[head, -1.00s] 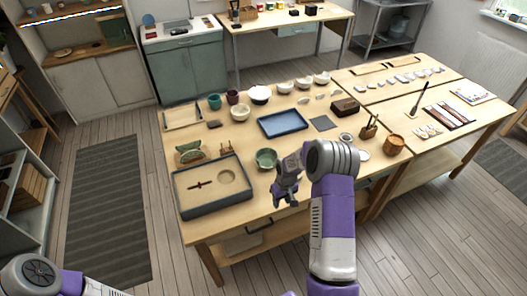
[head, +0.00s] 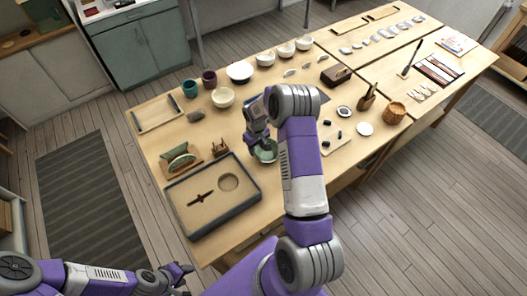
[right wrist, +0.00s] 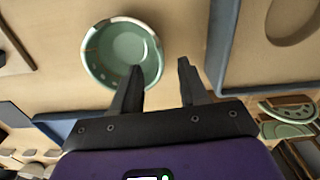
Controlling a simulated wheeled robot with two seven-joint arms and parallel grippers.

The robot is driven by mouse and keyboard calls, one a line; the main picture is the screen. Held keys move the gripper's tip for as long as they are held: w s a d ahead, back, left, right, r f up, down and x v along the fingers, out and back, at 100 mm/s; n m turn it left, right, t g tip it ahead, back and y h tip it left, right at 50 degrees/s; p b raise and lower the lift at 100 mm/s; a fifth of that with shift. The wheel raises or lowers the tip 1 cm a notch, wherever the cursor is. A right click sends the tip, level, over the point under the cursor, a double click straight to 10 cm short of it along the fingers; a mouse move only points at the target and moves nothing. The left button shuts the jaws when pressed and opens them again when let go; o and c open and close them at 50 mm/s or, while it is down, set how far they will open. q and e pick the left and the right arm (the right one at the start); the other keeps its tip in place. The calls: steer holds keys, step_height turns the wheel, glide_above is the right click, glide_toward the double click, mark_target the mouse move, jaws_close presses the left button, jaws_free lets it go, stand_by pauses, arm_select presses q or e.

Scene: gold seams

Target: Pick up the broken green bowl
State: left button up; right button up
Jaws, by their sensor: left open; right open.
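The green bowl (head: 268,155) stands on the wooden table right of the sand tray, partly hidden behind my right gripper. In the right wrist view the bowl (right wrist: 122,55) is seen from above, empty, with pale and brown patches along its rim. My right gripper (head: 258,142) is open and points down over the bowl. In the right wrist view one finger of the right gripper (right wrist: 158,78) overlaps the bowl's near right side and the other is over bare table beside it. I cannot tell its height above the rim. My left gripper (head: 183,275) is open, empty, low before the table.
The dark-edged sand tray (head: 254,204) lies left of the bowl. Green pieces in a stand (head: 182,162) are behind it. A blue tray (right wrist: 50,127) shows near the bowl in the right wrist view. Cups and bowls line the back; a wooden cup (head: 393,113) stands at right.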

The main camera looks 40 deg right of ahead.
mark_target(257, 154)
step_height(257, 154, down, 6)
steer(key=shift+r+b, duration=0.25)
steer(key=shift+b, duration=0.8)
steer(key=shift+c, duration=0.2)
steer(key=shift+r, duration=0.1)
jaws_close()
